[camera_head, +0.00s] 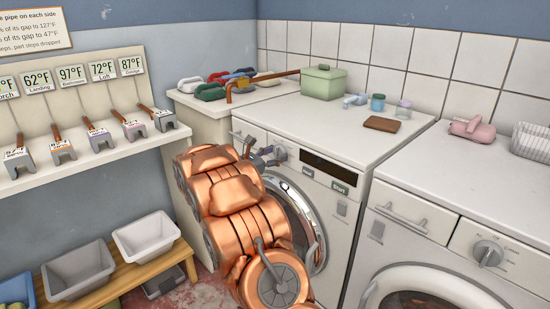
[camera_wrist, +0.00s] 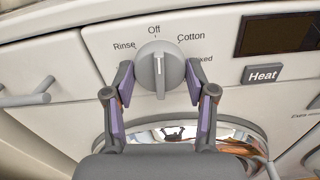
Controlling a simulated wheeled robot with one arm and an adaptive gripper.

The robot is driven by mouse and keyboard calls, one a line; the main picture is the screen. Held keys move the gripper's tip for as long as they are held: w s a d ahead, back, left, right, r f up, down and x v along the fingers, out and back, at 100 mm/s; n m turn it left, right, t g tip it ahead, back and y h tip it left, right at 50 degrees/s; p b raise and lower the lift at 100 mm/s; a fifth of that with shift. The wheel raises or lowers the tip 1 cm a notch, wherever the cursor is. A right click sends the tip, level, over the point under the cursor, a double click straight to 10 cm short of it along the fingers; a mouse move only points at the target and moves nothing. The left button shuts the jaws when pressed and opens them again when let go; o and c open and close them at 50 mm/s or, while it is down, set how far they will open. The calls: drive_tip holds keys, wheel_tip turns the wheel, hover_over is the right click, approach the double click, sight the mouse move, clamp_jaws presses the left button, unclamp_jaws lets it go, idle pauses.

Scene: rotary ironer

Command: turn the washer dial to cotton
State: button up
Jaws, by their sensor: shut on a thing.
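The washer dial (camera_wrist: 160,68) is a round grey knob with a raised vertical grip bar, set in the white front panel. "Rinse" is printed to its upper left, "Off" above it and "Cotton" to its upper right; a partly hidden label ends in "xed". The bar lines up roughly with "Off". My gripper (camera_wrist: 160,88) has one purple-padded finger on each side of the dial, shut on it. In the head view the dial (camera_head: 279,154) is partly hidden by my gripper (camera_head: 264,157), and my copper arm covers part of the washer (camera_head: 347,215).
A dark display (camera_head: 325,170) and a grey button (camera_head: 340,187) sit right of the dial. A drawer handle (camera_wrist: 25,99) juts out at its left. A second machine with its own dial (camera_head: 488,253) stands at the right. A green box (camera_head: 323,83) stands on top.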

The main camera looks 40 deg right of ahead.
drive_tip(key=m+b, duration=0.6)
drive_tip(key=shift+f, duration=0.2)
drive_tip(key=shift+r+m+b, duration=0.1)
drive_tip(key=shift+m+b, duration=0.7)
drive_tip(key=shift+b, duration=0.2)
drive_tip(key=shift+r, duration=0.1)
drive_tip(key=o, duration=1.2)
drive_tip(key=shift+a, duration=0.1)
drive_tip(key=a, duration=1.1)
drive_tip(key=shift+w+a, duration=0.1)
drive_tip(key=shift+a, duration=0.3)
